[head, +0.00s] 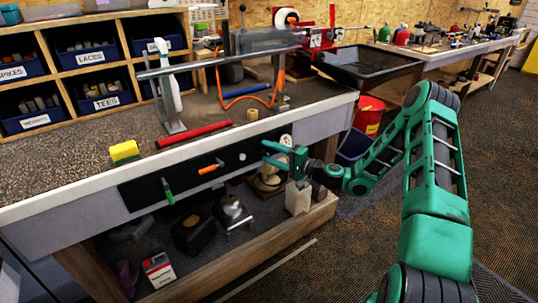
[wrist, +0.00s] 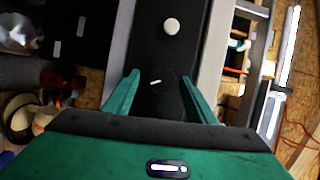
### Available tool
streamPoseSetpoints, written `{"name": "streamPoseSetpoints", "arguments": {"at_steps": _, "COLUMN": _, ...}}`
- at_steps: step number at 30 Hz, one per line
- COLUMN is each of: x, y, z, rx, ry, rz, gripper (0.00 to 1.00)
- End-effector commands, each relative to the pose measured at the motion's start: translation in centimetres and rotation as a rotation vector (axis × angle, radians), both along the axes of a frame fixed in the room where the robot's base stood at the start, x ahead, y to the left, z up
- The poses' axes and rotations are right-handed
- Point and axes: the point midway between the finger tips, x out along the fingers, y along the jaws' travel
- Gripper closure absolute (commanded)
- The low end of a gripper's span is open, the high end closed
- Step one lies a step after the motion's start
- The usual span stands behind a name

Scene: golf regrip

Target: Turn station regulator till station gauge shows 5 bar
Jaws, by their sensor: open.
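The black panel (head: 190,176) is on the bench front. A small white stroke (wrist: 155,82) shows on a dark, round shape, apparently the station regulator knob, in the wrist view. It lies between the fingertips of my gripper (wrist: 157,82); contact cannot be told. In the head view my open gripper (head: 267,153) is at the panel's right end and hides the knob. The station gauge (head: 286,140), a pale round dial, is just above and right of the fingers, partly covered. Its reading is too small to make out. A white round button (head: 242,156) is left of the gripper, also in the wrist view (wrist: 171,25).
The bench edge (head: 190,141) runs above my gripper. A lower shelf (head: 245,255) with several items is below. A red bucket (head: 369,114) stands behind my arm.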

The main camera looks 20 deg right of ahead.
Motion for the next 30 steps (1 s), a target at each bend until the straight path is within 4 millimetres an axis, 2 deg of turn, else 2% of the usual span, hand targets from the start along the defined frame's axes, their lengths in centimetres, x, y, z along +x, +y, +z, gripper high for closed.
{"name": "streamPoseSetpoints", "arguments": {"at_steps": 7, "x": -1.3, "y": -1.2, "z": 0.0, "rx": 0.001, "ry": 0.002, "rz": -0.002, "gripper": 0.49}}
{"name": "streamPoseSetpoints", "arguments": {"at_steps": 15, "x": -5.1, "y": -4.5, "z": -0.1, "rx": 0.001, "ry": 0.003, "rz": -0.003, "gripper": 0.49}}
{"name": "streamPoseSetpoints", "arguments": {"at_steps": 21, "x": -7.2, "y": -6.3, "z": -0.1, "rx": 0.0, "ry": 0.002, "rz": -0.002, "gripper": 0.49}}
{"name": "streamPoseSetpoints", "arguments": {"at_steps": 30, "x": -8.1, "y": -7.0, "z": -0.1, "rx": 0.0, "ry": 0.001, "rz": -0.001, "gripper": 0.49}}
